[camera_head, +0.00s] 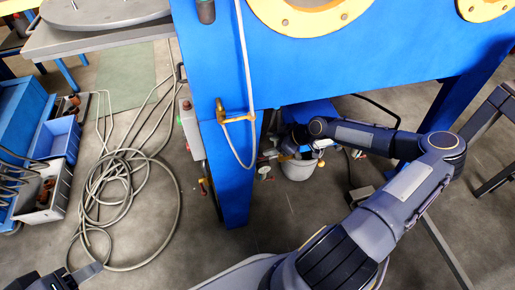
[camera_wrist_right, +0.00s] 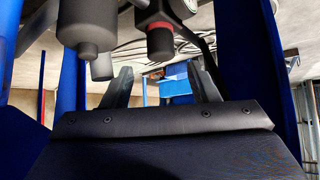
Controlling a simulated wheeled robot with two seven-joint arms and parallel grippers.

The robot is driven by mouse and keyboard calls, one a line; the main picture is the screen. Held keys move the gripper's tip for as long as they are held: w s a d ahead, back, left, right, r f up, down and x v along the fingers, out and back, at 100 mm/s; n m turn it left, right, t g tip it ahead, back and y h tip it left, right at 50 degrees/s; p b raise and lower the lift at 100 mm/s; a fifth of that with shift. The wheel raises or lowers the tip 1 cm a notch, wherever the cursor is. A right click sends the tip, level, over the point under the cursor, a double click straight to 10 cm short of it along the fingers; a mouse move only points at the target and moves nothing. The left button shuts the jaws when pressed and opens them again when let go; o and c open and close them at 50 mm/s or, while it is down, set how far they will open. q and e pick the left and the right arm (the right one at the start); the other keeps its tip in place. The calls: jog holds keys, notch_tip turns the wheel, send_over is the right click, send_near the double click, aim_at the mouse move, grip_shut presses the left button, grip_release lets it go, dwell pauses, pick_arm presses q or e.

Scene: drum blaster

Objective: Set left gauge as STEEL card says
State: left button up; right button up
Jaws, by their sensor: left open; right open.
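My right arm reaches under the blue cabinet in the head view, and its gripper end is partly lost among the fittings there. In the right wrist view my right gripper (camera_wrist_right: 163,76) is open, with nothing between its fingers. A black regulator with a red ring (camera_wrist_right: 160,40) hangs above and beyond the fingertips, with a gauge (camera_wrist_right: 184,8) cut by the top edge. A small round dial (camera_head: 264,170) shows in the head view; its reading is too small to tell. My left gripper (camera_head: 72,278) is open at the lower left. I cannot see a STEEL card.
The blue cabinet (camera_head: 330,62) and its leg (camera_head: 233,185) stand close around my right arm. A black cylinder (camera_wrist_right: 86,28) hangs near the right gripper. A grey bucket (camera_head: 299,170) sits below the cabinet. Coiled hose (camera_head: 112,190) and bins (camera_head: 55,138) lie left.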

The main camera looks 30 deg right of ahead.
aim_at(262, 148)
jog(key=b+x, duration=0.2)
jog(key=x, duration=0.4)
jog(key=shift+a+f, duration=0.1)
jog(key=shift+c, duration=0.2)
jog(key=c, duration=0.9)
